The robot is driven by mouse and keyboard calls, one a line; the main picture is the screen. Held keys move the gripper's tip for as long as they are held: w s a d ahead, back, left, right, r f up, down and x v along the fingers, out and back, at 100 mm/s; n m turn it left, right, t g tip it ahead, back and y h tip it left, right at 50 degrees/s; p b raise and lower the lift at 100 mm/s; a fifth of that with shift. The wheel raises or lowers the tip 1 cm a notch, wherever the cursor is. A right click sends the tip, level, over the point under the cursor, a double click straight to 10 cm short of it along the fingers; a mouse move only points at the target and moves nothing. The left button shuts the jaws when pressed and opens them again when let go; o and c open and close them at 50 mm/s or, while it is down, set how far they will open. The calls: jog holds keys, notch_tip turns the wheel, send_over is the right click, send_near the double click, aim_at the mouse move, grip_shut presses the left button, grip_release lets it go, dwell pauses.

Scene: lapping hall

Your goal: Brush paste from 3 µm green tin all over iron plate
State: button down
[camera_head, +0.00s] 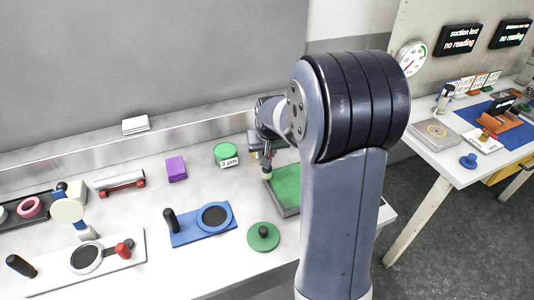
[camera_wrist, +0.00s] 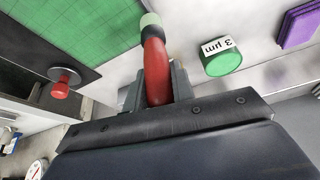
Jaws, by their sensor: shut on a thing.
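The iron plate (camera_head: 288,182) lies at the right end of the bench, partly hidden behind my arm. Its visible top is green with a faint grid, also in the wrist view (camera_wrist: 70,32). The green 3 µm tin (camera_head: 226,152) stands behind and left of the plate; it shows in the wrist view (camera_wrist: 222,62) with its label. My gripper (camera_wrist: 156,82) is shut on the red handle of a brush (camera_wrist: 154,60). The pale green brush tip (camera_wrist: 150,22) is at the plate's edge on the tin's side; I cannot tell whether it touches.
A purple block (camera_head: 176,168) lies left of the tin. A green disc with a black knob (camera_head: 263,237) and a blue board with a dark round pad (camera_head: 204,223) are in front. A second table (camera_head: 450,160) stands right, across a floor gap.

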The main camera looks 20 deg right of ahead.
jog(key=shift+d+r, duration=0.25)
jog(key=shift+r, duration=0.6)
jog(key=shift+a+r+p, duration=0.15)
jog(key=shift+r+p, duration=0.6)
jog(key=shift+p, duration=0.05)
jog(key=shift+r+p, duration=1.2)
jog(key=shift+r, duration=0.55)
jog(key=shift+f, duration=0.1)
